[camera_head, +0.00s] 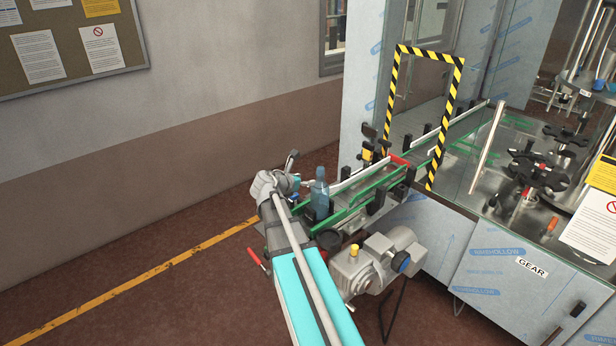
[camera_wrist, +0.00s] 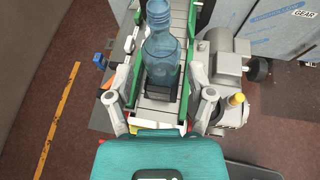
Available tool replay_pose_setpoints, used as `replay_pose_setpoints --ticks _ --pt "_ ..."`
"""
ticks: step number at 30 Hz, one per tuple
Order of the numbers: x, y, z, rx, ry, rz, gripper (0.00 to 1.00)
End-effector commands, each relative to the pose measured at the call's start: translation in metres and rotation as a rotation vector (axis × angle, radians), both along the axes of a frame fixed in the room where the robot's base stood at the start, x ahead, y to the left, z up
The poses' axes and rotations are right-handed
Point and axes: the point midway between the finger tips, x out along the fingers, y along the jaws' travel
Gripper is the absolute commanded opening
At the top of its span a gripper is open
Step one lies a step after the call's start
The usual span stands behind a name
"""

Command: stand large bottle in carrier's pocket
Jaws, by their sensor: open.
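A clear blue bottle (camera_head: 320,198) stands upright near the close end of the conveyor, between its green side rails. The bottle (camera_wrist: 162,50) is also large in the wrist view, with a dark block (camera_wrist: 161,90) at its lower end. I cannot tell whether that block is part of a carrier, and I cannot make out a pocket. My gripper (camera_wrist: 161,75) is open, its two fingers spread to either side of the bottle, with no clear contact. In the head view, my arm hides part of the conveyor's close end.
The conveyor (camera_head: 372,186) runs back through a yellow-and-black striped opening (camera_head: 458,110) into the filling machine. A motor (camera_head: 372,268) with a yellow cap sits beside the conveyor's close end. Open floor (camera_head: 140,240) lies to the left, crossed by a yellow line.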

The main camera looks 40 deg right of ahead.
Motion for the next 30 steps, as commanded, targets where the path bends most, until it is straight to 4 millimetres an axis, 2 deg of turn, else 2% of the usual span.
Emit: replay_pose_setpoints --ticks 6,30 --pt "-0.0032 0.0111 0.0053 0.0 -0.001 0.001 0.69" --pt "-0.0035 0.0129 0.0041 0.007 -0.007 -0.003 0.69"
